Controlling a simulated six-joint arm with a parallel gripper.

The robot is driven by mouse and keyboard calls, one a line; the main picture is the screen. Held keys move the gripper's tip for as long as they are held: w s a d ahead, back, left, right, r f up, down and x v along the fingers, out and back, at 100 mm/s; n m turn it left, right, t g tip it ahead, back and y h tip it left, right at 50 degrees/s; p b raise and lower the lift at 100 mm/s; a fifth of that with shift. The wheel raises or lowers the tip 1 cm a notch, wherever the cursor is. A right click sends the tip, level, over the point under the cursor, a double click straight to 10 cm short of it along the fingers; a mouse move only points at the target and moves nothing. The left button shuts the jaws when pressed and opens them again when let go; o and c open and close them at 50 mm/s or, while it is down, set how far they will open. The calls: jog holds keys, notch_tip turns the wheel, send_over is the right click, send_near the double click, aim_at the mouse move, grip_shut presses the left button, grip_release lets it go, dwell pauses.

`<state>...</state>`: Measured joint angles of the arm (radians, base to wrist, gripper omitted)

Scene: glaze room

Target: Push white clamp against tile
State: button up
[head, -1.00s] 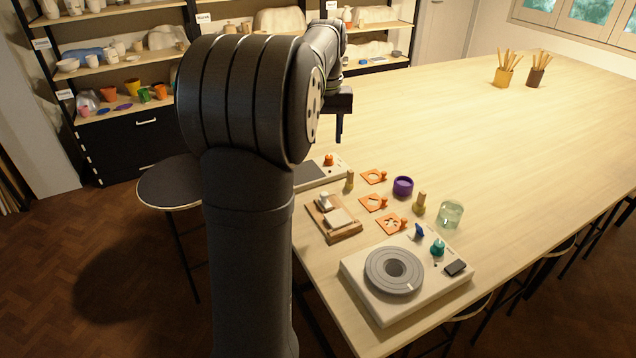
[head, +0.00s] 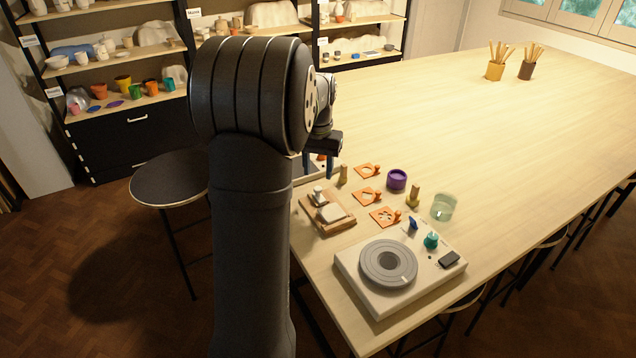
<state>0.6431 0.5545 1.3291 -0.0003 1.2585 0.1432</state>
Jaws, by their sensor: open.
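A wooden board (head: 343,226) lies near the table's left edge in the head view. A pale tile (head: 331,213) lies on it. The white clamp (head: 318,194) stands upright at the board's far end, behind the tile. Whether clamp and tile touch is too small to tell. My gripper (head: 318,168) is open and empty, fingers pointing down. In the picture it is just beyond the clamp and apart from it; its exact height is unclear.
A white device with a grey wheel (head: 350,280) stands in front. Orange stencils (head: 384,217), a purple pot (head: 397,180), wooden-handled tools (head: 413,196) and a glass jar (head: 443,207) lie right of the board. A flat device (head: 303,178) is partly hidden behind my gripper.

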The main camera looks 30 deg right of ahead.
aim_at(318, 188)
notch_tip(318, 188, down, 5)
jog(key=shift+f, duration=0.1)
dwell(0.3)
